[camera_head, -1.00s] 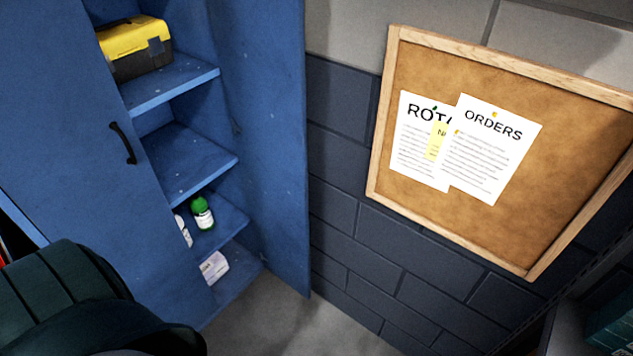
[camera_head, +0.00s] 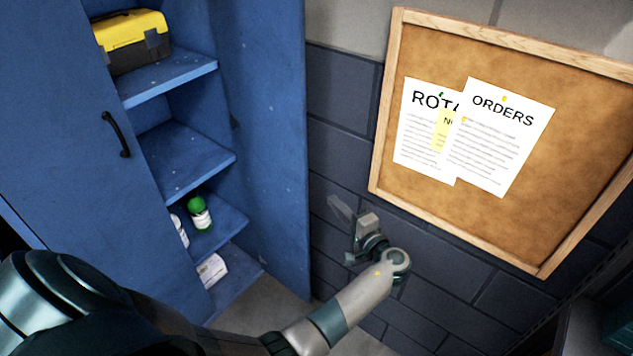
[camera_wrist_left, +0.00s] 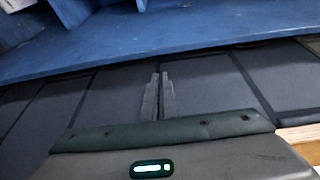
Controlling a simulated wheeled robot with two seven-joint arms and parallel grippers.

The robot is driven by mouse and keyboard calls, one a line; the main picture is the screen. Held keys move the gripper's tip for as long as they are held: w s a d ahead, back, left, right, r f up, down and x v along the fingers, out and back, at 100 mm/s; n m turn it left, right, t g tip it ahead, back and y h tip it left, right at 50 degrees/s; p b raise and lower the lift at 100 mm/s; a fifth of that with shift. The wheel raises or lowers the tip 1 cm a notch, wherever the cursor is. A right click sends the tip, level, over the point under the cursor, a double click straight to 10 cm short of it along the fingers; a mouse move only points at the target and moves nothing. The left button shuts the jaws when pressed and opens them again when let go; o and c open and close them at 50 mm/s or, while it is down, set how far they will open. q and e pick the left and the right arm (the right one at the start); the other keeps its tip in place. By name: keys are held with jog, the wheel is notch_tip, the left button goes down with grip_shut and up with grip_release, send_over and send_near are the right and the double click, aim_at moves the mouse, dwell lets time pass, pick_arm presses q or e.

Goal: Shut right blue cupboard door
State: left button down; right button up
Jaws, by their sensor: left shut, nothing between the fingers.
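The right blue cupboard door (camera_head: 268,140) stands wide open, sticking out from the cupboard's right side towards the dark brick wall. In the left wrist view the door (camera_wrist_left: 190,35) runs as a blue panel across the top. My left gripper (camera_head: 340,207) is just right of the door's free edge, in front of the wall, with its fingers pointing up and left. Its fingers show together and empty in the left wrist view (camera_wrist_left: 159,95), apart from the door as far as I can see. My right gripper is out of view.
The left cupboard door (camera_head: 75,130) with a black handle (camera_head: 117,134) covers part of the shelves. Shelves hold a yellow-black toolbox (camera_head: 132,42), a green-capped bottle (camera_head: 199,213) and a white box (camera_head: 211,270). A corkboard (camera_head: 400,110) hangs on the wall at right.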

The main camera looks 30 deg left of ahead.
pick_arm(q)
notch_tip(320, 180, up, 3)
jog(key=shift+f+n+y, duration=0.15)
jog(key=shift+n+y, duration=0.15)
jog(key=shift+y, duration=0.1)
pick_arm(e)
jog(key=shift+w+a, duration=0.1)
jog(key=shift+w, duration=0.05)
pick_arm(q)
jog(key=shift+a, duration=0.15)
